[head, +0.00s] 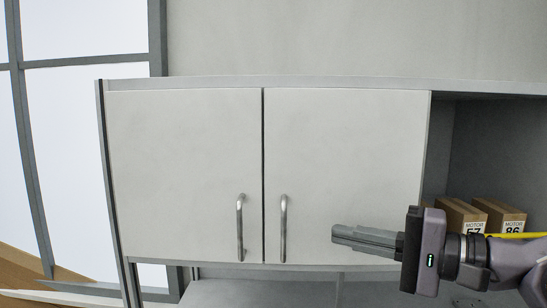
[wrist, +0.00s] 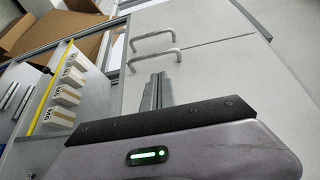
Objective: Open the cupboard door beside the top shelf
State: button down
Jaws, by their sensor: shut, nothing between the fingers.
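The cupboard has two pale doors, both shut. The right door (head: 350,160) is beside the open shelf, and its upright metal bar handle (head: 284,228) is near its left edge. The left door (head: 185,165) has a matching handle (head: 240,228) across the seam. My gripper (head: 335,234) is shut and empty in front of the lower part of the right door, to the right of its handle and pointing left. In the wrist view the shut fingers (wrist: 158,77) point towards the two handles, with a gap to the nearer handle (wrist: 157,57).
The open shelf (head: 490,135) at the right holds several small labelled motor boxes (head: 461,215) behind a yellow strip (head: 520,236). My arm passes in front of it. A counter (head: 250,292) lies below the doors. A window (head: 85,25) is at the left.

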jog(key=r, duration=0.2)
jog(key=p, duration=0.2)
send_near(270, 209)
jog(key=x, duration=0.4)
jog(key=shift+f, duration=0.1)
jog(key=shift+w+t, duration=0.15)
jog(key=shift+t, duration=0.15)
jog(key=shift+a, duration=0.1)
